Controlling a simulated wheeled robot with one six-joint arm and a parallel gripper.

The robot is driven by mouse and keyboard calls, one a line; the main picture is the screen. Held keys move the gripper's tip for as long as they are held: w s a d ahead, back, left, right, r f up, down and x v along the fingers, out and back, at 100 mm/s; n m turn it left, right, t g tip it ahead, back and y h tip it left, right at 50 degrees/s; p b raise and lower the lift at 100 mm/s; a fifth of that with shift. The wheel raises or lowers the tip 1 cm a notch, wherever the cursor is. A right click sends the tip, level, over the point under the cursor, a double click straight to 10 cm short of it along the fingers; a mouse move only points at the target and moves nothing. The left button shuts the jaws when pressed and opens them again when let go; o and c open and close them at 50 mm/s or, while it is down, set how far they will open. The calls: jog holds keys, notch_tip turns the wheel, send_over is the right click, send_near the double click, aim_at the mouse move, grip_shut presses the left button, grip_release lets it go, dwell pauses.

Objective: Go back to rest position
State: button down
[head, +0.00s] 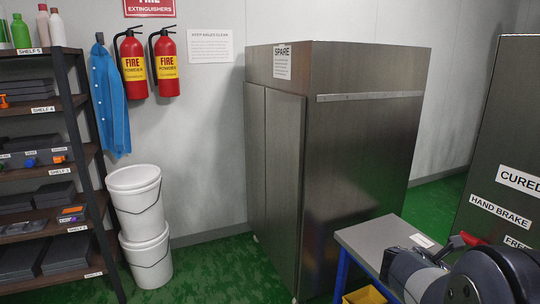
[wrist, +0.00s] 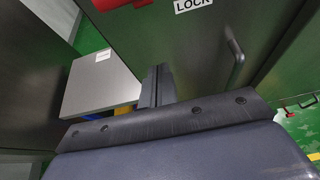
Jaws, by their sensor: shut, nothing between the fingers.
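My gripper (wrist: 157,85) shows in the wrist view with its dark fingers together and nothing between them. It points toward a dark metal cabinet door (wrist: 200,50) with a bar handle (wrist: 236,62) to the right of the fingers. I cannot tell whether the fingers touch the door. In the head view my arm is at the bottom right, in front of the dark cabinet (head: 500,120) marked "CURED" and "HAND BRAKE". My fingertips cannot be made out there.
A grey-topped table (head: 385,243) with blue legs stands beside my arm, with a yellow bin (head: 365,296) below. A large cabinet (head: 365,150) marked "SPARE" stands behind it. White buckets (head: 137,200) and a shelf rack (head: 75,125) are left. Green floor (head: 215,270) is open at front centre.

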jog(key=shift+r, duration=0.1)
jog(key=s+a+r+g+y+p, duration=0.1)
jog(key=a+r+p, duration=0.2)
jog(key=r+p, duration=0.45)
jog(key=s+a+r+y+p, duration=0.1)
jog(key=a+r+y+p, duration=0.15)
jog(key=r+p, duration=0.55)
jog(key=w+d+f+t+h+b, duration=0.1)
jog(key=d+f+h+b, duration=0.1)
jog(key=f+b, duration=0.7)
jog(key=w+d+f+h+b, duration=0.1)
jog(key=d+f+h+b, duration=0.2)
jog(key=f+b, duration=0.6)
jog(key=d+b, duration=0.1)
jog(key=b, duration=0.5)
jog(key=shift+w+d+f+t+b, duration=0.15)
jog(key=shift+t+b, duration=0.25)
dwell(0.5)
jog(key=shift+d+t+h+b, duration=0.15)
jog(key=shift+t+h+b, duration=0.15)
jog(key=shift+h+b, duration=0.4)
